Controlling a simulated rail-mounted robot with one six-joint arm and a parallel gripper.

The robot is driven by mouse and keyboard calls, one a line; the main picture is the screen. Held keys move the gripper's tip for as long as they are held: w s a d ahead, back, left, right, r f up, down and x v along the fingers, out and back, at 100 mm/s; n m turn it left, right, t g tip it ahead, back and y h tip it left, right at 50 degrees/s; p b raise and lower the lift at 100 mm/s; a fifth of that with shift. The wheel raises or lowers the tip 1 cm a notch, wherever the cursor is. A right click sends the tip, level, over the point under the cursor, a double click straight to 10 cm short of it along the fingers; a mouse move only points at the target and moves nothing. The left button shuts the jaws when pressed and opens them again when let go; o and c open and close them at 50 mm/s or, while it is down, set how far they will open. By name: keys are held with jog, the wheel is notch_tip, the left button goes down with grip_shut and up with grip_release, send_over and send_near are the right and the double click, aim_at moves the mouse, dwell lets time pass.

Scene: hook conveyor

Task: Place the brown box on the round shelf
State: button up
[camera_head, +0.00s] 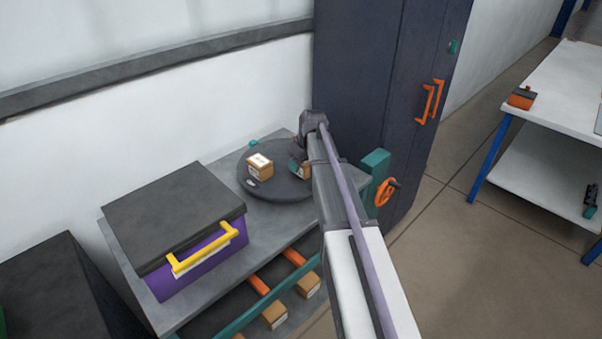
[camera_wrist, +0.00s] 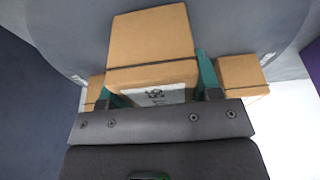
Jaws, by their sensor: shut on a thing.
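The round shelf (camera_head: 277,188) is a dark grey disc on the grey table. My gripper (camera_head: 297,163) is over its right part, partly hidden by my arm. In the wrist view, my gripper (camera_wrist: 158,85) has its teal fingers shut on a brown box (camera_wrist: 150,40) with a white printed label on its near face. The held box also shows in the head view (camera_head: 304,170), partly covered by my arm. The round shelf (camera_wrist: 70,30) lies below it in the wrist view. I cannot tell whether the held box touches the shelf.
Another brown box (camera_head: 260,165) stands on the shelf's left part. The wrist view shows brown boxes on the right (camera_wrist: 240,72) and left (camera_wrist: 95,88) of my fingers. A purple case (camera_head: 200,262) with a dark lid stands left; a dark cabinet (camera_head: 375,80) rises behind.

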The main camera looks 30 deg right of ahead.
jog(key=shift+f, duration=0.7)
jog(key=o, duration=1.1)
jog(key=shift+c, duration=0.2)
jog(key=p+v, duration=1.2)
jog(key=shift+s+r, duration=0.1)
jog(key=shift+r, duration=0.25)
jog(key=s+a+f+m+g+b, duration=0.1)
jog(key=s+a+f, duration=0.1)
jog(key=s+a, duration=0.8)
jog(key=s+a+f+m+g+h+b, duration=0.1)
jog(key=s+a+f+m+b, duration=0.1)
jog(key=s+a, duration=0.9)
jog(key=shift+s+a+f+m+g, duration=0.3)
jog(key=shift+s+g, duration=0.1)
jog(key=shift+s, duration=1.3)
